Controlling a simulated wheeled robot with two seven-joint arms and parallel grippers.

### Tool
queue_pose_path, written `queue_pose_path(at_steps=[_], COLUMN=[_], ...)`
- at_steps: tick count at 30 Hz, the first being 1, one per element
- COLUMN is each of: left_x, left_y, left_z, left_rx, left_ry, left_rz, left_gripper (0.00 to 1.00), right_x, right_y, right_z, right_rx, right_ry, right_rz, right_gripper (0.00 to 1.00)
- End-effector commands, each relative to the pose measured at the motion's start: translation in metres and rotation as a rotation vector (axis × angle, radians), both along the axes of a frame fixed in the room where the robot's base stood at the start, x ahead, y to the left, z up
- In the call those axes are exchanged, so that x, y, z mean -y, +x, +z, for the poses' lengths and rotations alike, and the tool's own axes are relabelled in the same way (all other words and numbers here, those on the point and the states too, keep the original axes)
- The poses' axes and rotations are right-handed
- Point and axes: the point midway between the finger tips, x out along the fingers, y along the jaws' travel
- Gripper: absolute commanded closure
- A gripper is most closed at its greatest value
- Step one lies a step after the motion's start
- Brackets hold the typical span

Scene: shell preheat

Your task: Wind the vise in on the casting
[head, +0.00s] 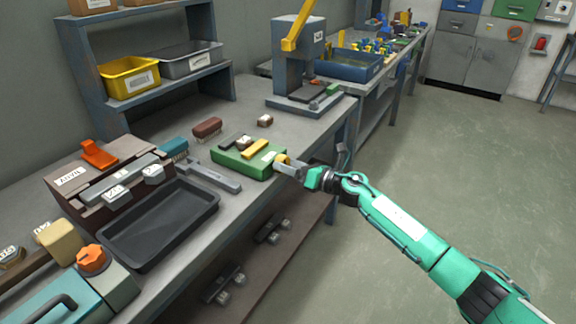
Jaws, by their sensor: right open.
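The vise appears to be the low green fixture (232,160) near the front edge of the bench, with a yellow bar (254,149) on top. A small brown block with a pale label (243,142) sits at its top; it may be the casting, but it is too small to tell. A yellow round part (282,160) shows at the vise's right end. My right gripper (290,167) is open at that end, its fingers close to the yellow part; I cannot tell whether they touch it. My left gripper is not in view.
A black tray (150,262), a brown box (62,200) and a grey bar (212,178) lie left of the vise. A press with a yellow lever (293,75) stands behind. Shelves hold a yellow bin (130,84). The floor (440,170) right of the bench is clear.

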Motion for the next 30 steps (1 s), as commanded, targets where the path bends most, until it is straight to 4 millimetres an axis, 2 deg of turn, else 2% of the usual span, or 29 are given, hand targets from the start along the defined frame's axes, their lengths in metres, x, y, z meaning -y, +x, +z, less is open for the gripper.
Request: queue_pose_path(at_steps=[12,16,22,30], left_x=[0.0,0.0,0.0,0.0], left_y=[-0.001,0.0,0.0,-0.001], left_z=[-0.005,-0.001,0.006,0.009], left_rx=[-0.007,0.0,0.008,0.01], left_ry=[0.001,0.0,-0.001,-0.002], left_rz=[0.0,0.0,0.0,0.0], left_gripper=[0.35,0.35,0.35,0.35], right_x=[0.072,0.09,0.104,0.105], right_y=[-0.051,-0.064,-0.075,-0.076], right_z=[-0.003,-0.002,-0.001,-0.001], right_rx=[-0.003,-0.003,-0.001,-0.001], right_ry=[-0.002,-0.002,-0.001,-0.001], right_rz=[-0.003,-0.002,0.0,0.0], right_gripper=[0.29,0.29,0.29,0.29])
